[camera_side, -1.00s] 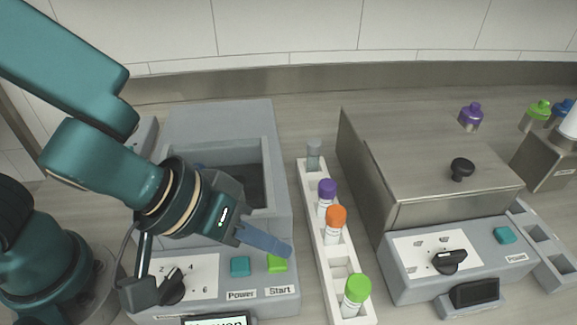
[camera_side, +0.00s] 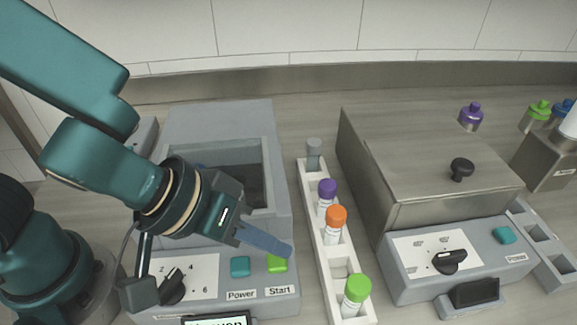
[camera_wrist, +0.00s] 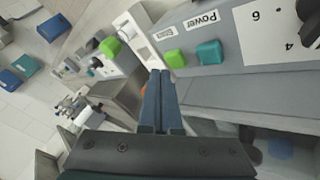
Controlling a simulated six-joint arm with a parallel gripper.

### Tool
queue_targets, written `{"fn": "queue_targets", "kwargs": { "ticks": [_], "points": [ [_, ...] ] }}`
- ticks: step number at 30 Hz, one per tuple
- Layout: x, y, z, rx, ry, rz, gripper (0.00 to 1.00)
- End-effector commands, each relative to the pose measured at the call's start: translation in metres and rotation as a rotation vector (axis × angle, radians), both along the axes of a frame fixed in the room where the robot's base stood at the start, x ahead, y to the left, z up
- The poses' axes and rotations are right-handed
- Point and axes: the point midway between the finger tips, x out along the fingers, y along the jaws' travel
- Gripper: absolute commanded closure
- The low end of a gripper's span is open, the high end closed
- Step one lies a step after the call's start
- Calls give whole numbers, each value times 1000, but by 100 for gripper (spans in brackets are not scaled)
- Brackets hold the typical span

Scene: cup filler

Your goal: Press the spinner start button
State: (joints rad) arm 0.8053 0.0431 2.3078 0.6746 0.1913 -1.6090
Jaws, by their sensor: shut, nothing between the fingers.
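The spinner (camera_side: 220,120) is the grey machine on the left, with an open well. Its green Start button (camera_side: 278,264) sits on the front panel beside the teal Power button (camera_side: 240,267). My gripper (camera_side: 288,250) is shut and empty, its fingertips over the back right part of the green button in the side view. I cannot tell whether they touch it.
A white rack (camera_side: 316,240) with several capped tubes stands close to the right of the spinner. A steel-lidded machine (camera_side: 425,165) with a black knob is further right. Small capped bottles (camera_side: 470,117) stand at the back right. A black dial (camera_side: 172,287) is on the spinner's panel.

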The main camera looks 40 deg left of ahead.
Motion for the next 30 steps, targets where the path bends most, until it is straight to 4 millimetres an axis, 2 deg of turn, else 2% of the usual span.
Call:
{"fn": "queue_targets", "kwargs": {
  "ticks": [30],
  "points": [
    [0,0,-11,1,1,0,100]
  ]
}}
